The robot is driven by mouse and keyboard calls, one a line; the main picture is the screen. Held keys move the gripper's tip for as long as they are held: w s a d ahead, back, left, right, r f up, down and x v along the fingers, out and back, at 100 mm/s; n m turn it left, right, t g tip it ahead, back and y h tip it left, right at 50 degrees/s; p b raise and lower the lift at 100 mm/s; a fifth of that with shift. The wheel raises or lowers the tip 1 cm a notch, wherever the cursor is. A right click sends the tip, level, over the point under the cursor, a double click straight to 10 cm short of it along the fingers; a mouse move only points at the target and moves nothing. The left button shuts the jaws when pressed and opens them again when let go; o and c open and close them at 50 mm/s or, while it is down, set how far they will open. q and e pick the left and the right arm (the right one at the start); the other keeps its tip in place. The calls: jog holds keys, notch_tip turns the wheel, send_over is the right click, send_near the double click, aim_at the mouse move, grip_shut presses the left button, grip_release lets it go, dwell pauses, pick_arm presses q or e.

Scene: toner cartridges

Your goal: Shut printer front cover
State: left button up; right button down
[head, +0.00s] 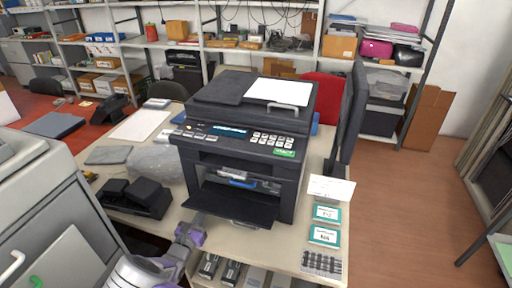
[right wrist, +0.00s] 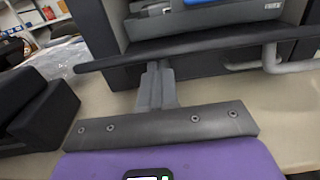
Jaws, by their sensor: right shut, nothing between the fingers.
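The black printer (head: 240,140) stands on the desk with its front cover (head: 228,207) folded down, leaving the front bay open. A blue and grey part (head: 235,180) shows inside the bay. In the right wrist view the cover (right wrist: 200,43) is a dark slab across the top, with a pale curved handle (right wrist: 275,62) at its right. My right gripper (head: 197,217), with purple parts, is at the cover's front left. Its fingers (right wrist: 157,75) are shut and empty, with their tips at or just below the cover's edge; I cannot tell if they touch. My left gripper is not in view.
A black desk phone-like object (head: 140,197) sits left of the printer, beside a clear plastic bag (head: 155,160). A monitor (head: 350,115) stands to the right. Small teal-labelled boxes (head: 325,235) lie at the desk's right front. Boxes sit on a shelf below the desk front.

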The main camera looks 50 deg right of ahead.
aim_at(202, 207)
jog(key=shift+w+d+r+p, duration=0.1)
jog(key=shift+d+r+p, duration=0.2)
jog(key=shift+r+p, duration=0.35)
jog(key=shift+w+d+r+p, duration=0.1)
jog(key=shift+d+r+p, duration=0.3)
jog(key=shift+r, duration=0.3)
jog(key=shift+a, duration=0.1)
jog(key=shift+w+d+r+p, duration=0.2)
jog(key=shift+d+r+p, duration=0.25)
jog(key=shift+r, duration=0.05)
jog(key=shift+w+d+r+p, duration=0.2)
jog(key=shift+d+r+p, duration=0.2)
jog(key=shift+r, duration=0.1)
jog(key=shift+d, duration=0.1)
